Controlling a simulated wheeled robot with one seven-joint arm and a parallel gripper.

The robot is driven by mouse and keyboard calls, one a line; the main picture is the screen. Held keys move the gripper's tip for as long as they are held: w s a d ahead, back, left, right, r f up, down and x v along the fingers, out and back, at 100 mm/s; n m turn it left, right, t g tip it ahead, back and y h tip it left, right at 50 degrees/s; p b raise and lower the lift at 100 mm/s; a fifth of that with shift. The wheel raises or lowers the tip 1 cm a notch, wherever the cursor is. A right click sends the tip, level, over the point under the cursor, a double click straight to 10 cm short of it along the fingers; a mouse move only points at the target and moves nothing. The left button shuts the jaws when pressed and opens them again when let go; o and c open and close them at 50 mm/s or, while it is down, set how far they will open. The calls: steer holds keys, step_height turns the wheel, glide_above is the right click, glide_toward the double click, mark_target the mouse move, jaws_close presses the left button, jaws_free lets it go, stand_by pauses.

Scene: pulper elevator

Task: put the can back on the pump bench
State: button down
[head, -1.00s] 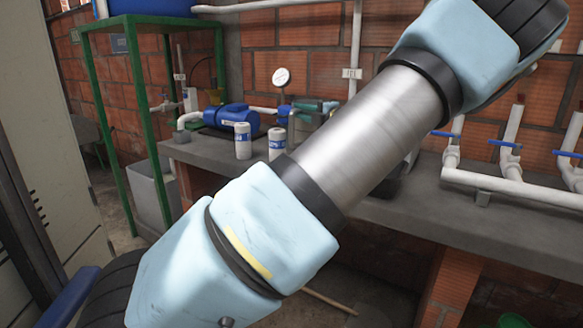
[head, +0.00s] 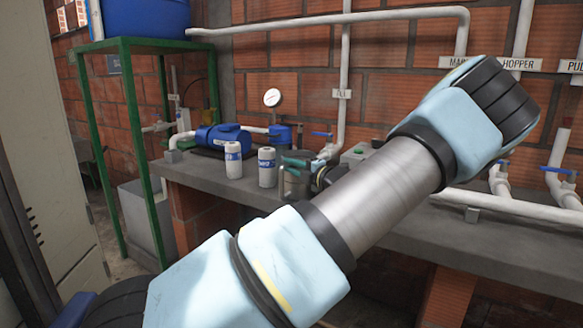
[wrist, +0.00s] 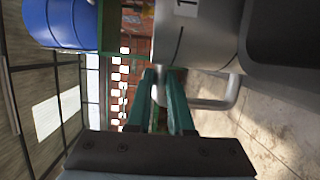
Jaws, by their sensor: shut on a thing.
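A grey metal can (head: 296,184) with a handle shows in the head view beside two white containers, over the pump bench (head: 228,184). In the wrist view the can (wrist: 203,45) fills the top middle, with a dark mark and a label on its side. My gripper (head: 296,162) has teal fingers, seen above the can in the head view. In the wrist view my gripper (wrist: 163,75) is shut on the can at its near edge; the exact grip is partly hidden. I cannot tell whether the can touches the bench top.
Two white containers with blue labels (head: 233,161) (head: 266,168) stand close left of the can. A blue pump (head: 222,136) and a gauge (head: 272,98) are behind. White pipes with blue valves (head: 520,205) occupy the right side. The bench front left is clear.

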stand_by(0.3)
steer(key=c, duration=0.8)
jaws_free()
steer(key=v, duration=1.2)
steer(key=s+a+f+n+g+h, duration=0.1)
steer(key=s+a+f+n+g, duration=0.4)
steer(key=a+n, duration=0.4)
steer(key=s+a+f+n+g+h, duration=0.1)
steer(key=s+a+f+n+g, duration=0.3)
steer(key=a+f+n+g, duration=0.4)
steer(key=s+a+r+n+h, duration=0.1)
steer(key=s+r+n+h, duration=0.1)
steer(key=n, duration=0.7)
steer(key=s+a+r+n+h, duration=0.1)
steer(key=s+n+h, duration=0.2)
steer(key=n, duration=0.7)
steer(key=s+a+r+n+h, duration=0.1)
steer(key=s+r+n+h, duration=0.1)
steer(key=s+n, duration=0.3)
steer(key=shift+s+a+r+n+h, duration=0.15)
steer(key=shift+n+h, duration=0.25)
steer(key=shift+n, duration=0.7)
steer(key=shift+s+a+r+n+h, duration=0.1)
steer(key=shift+r+n+h, duration=0.25)
steer(key=shift+n, duration=0.75)
